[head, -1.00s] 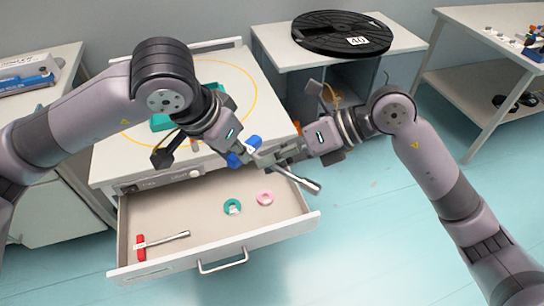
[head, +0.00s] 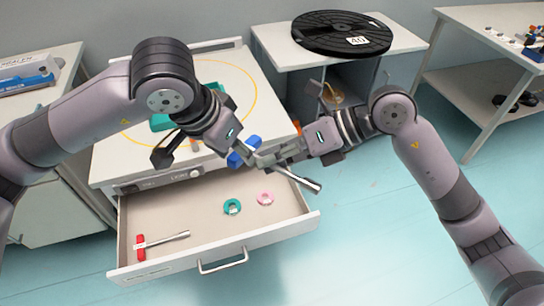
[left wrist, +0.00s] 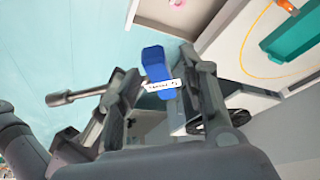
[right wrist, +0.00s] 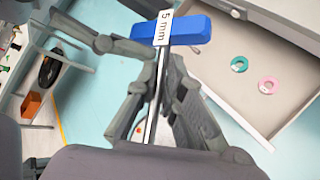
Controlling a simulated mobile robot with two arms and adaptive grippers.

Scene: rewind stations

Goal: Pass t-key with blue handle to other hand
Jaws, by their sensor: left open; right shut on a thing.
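The t-key with the blue handle (head: 249,144) is held in the air above the front of the open drawer. Its shaft points down to the right and ends in a metal socket (head: 311,186). My right gripper (right wrist: 158,85) is shut on the shaft below the handle, where a white "5 mm" label (right wrist: 165,28) shows. My left gripper (left wrist: 155,88) is open, its fingers on either side of the key close to the blue handle (left wrist: 156,62). Whether they touch it I cannot tell. In the head view the two grippers overlap and hide part of the shaft.
The open drawer (head: 290,232) holds a red-handled t-key (head: 140,247), a teal ring (head: 232,206) and a pink ring (head: 265,198). A teal tray (head: 160,122) lies on the worktop above. A black reel (head: 340,30) is on the back table.

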